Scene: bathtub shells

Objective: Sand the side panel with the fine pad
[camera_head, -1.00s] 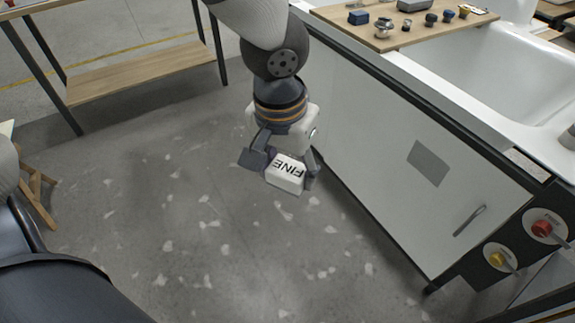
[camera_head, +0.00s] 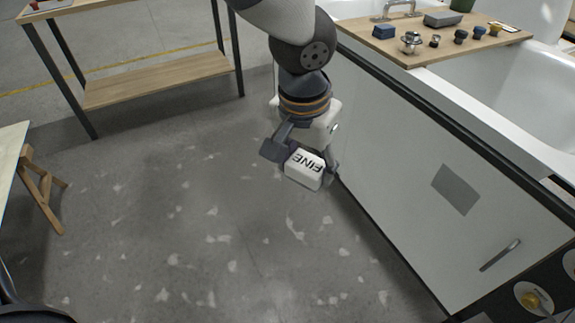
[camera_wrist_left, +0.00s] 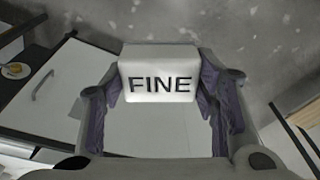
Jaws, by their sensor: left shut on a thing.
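My left gripper (camera_head: 301,162) is shut on the fine pad (camera_head: 304,170), a white block marked FINE. The pad also shows between the fingers in the left wrist view (camera_wrist_left: 160,80). Gripper and pad hang above the grey floor, left of the side panel (camera_head: 400,150) and apart from it as far as I can tell. The side panel is a large white face of the bathtub unit, with a grey square patch (camera_head: 456,189) toward its right part. The panel also shows at the left of the wrist view (camera_wrist_left: 65,85). My right gripper is not in view.
A wooden board (camera_head: 440,42) with several small fittings lies across the white tub (camera_head: 545,85). A wooden-shelved bench (camera_head: 155,78) stands at the back left. The floor between is open, with pale flakes.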

